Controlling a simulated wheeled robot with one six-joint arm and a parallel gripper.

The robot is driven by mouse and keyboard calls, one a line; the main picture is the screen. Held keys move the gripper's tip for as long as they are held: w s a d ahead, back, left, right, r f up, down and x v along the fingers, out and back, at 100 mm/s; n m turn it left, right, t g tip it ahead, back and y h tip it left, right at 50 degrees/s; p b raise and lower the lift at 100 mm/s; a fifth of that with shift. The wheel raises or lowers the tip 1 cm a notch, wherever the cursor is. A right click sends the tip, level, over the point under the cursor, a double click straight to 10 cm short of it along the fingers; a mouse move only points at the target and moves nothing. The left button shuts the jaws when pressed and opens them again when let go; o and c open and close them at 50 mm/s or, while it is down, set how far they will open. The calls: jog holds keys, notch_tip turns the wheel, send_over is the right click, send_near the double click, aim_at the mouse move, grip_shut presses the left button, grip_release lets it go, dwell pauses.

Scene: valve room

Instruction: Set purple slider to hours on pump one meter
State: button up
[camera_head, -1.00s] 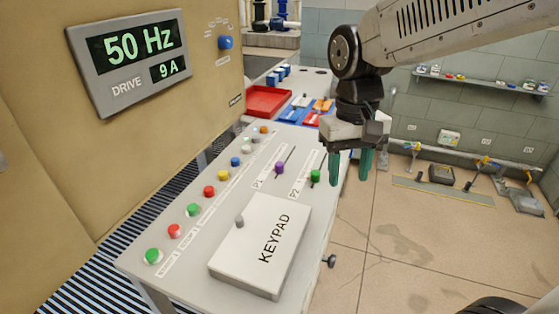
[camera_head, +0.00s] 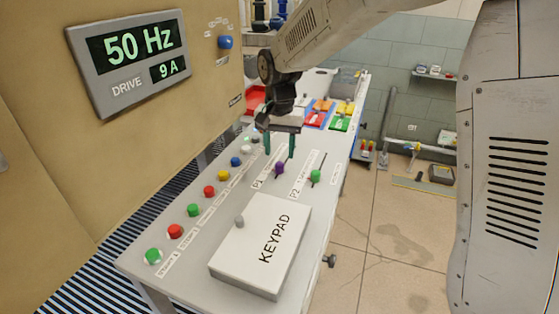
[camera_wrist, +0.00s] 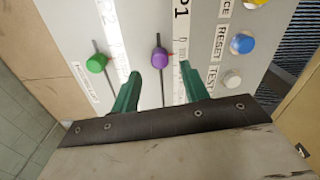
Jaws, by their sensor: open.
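The purple slider (camera_head: 279,168) sits on its slot beside the P1 label (camera_head: 258,184) on the sloping panel. My gripper (camera_head: 279,150) is open and empty, with its green fingers just beyond the purple slider in the head view. In the wrist view the purple slider (camera_wrist: 159,58) lies between the lines of the two fingers (camera_wrist: 162,82), ahead of their tips and apart from them. A slot line runs past the slider. Small print beside the slot is too small to read; no hours mark can be made out.
The green slider (camera_head: 316,176) of P2 is close on the right. A row of coloured buttons (camera_head: 209,191) runs along the left. The keypad box (camera_head: 262,245) stands in front. Coloured trays (camera_head: 322,113) lie behind.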

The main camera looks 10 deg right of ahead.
aim_at(279, 164)
jog(key=shift+f, duration=2.2)
grip_shut()
jog(key=shift+w+d, duration=0.6)
jog(key=shift+w, duration=0.35)
grip_release()
jog(key=shift+r, duration=0.1)
notch_tip(279, 164, up, 8)
jog(key=shift+s, duration=0.1)
